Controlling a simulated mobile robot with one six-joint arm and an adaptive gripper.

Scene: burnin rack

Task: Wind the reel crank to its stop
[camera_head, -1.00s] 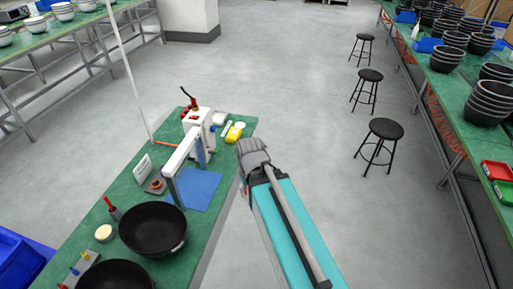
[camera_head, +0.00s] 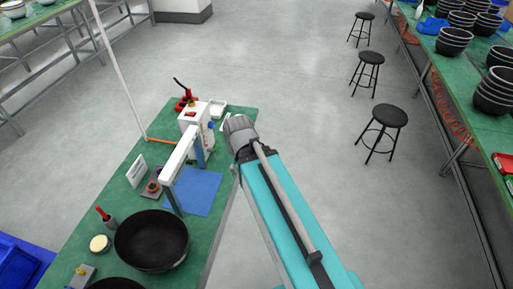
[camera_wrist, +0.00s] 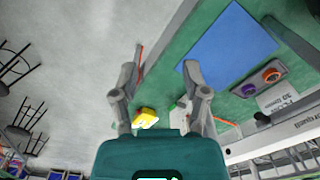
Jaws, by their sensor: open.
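I cannot clearly make out a reel crank. A white box-shaped press (camera_head: 193,118) with a long pale arm stands on the green bench, left of my arm's end in the head view. Behind it is a small red device (camera_head: 184,101) with a dark curved lever; I cannot tell whether this is the crank. My gripper (camera_wrist: 162,75) shows in the wrist view, its two grey fingers spread and nothing between the tips. It is above the bench edge, beside the blue mat (camera_wrist: 230,45).
A yellow object (camera_wrist: 146,117) lies near the bench edge. Orange and purple round parts (camera_wrist: 270,75) sit beyond the mat. A black bowl (camera_head: 152,240) and a red-handled tool (camera_head: 106,216) stand on the near bench. Stools (camera_head: 388,116) stand right; the floor between is clear.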

